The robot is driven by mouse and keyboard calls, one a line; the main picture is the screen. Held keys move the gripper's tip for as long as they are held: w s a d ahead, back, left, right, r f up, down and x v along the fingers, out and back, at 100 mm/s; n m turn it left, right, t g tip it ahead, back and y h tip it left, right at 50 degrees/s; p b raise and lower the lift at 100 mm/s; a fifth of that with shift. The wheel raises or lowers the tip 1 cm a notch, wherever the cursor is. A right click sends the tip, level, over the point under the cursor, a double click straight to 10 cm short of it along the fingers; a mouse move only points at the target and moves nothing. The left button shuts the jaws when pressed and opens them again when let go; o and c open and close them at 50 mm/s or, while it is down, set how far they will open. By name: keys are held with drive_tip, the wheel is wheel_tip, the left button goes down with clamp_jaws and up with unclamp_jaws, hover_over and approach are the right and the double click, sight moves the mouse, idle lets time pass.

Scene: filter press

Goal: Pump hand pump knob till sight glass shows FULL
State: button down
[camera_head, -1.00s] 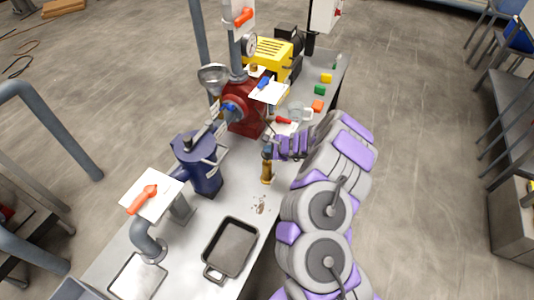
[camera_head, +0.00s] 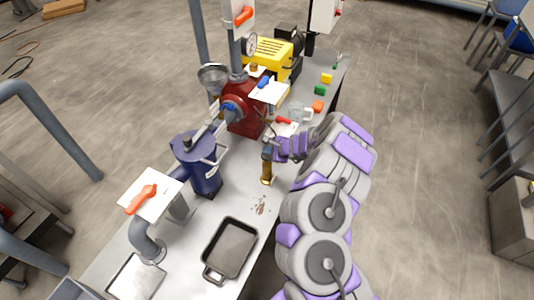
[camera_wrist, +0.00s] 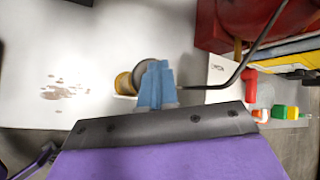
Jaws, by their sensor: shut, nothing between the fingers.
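The hand pump appears to be the upright brass cylinder (camera_head: 267,173) at the bench's right edge. Its dark round top (camera_wrist: 146,72), probably the knob, and the brass part (camera_wrist: 124,84) also show in the wrist view. My gripper (camera_head: 268,147) is over the top of the pump in the head view. In the wrist view its blue fingers (camera_wrist: 156,84) are shut together with nothing between them, partly covering the dark round top. I cannot tell whether they touch it. I cannot make out the sight glass or its level.
A dark bent rod (camera_wrist: 245,58) runs close beside the fingers. A red housing (camera_head: 243,105), a blue vessel (camera_head: 198,165) and a yellow motor (camera_head: 268,54) stand along the bench. A black tray (camera_head: 231,248) lies in front. Coloured blocks (camera_head: 319,90) lie at the back right.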

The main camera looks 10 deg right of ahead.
sight(268, 156)
drive_tip(key=shift+f+b, duration=0.95)
drive_tip(key=shift+f, duration=0.15)
idle(0.8)
drive_tip(key=shift+r, duration=0.1)
drive_tip(key=shift+r+p, duration=1.4)
drive_tip(key=shift+r, duration=0.9)
wheel_tip(268, 156, up, 5)
drive_tip(key=p, duration=0.3)
idle(2.5)
drive_tip(key=shift+r, duration=1.85)
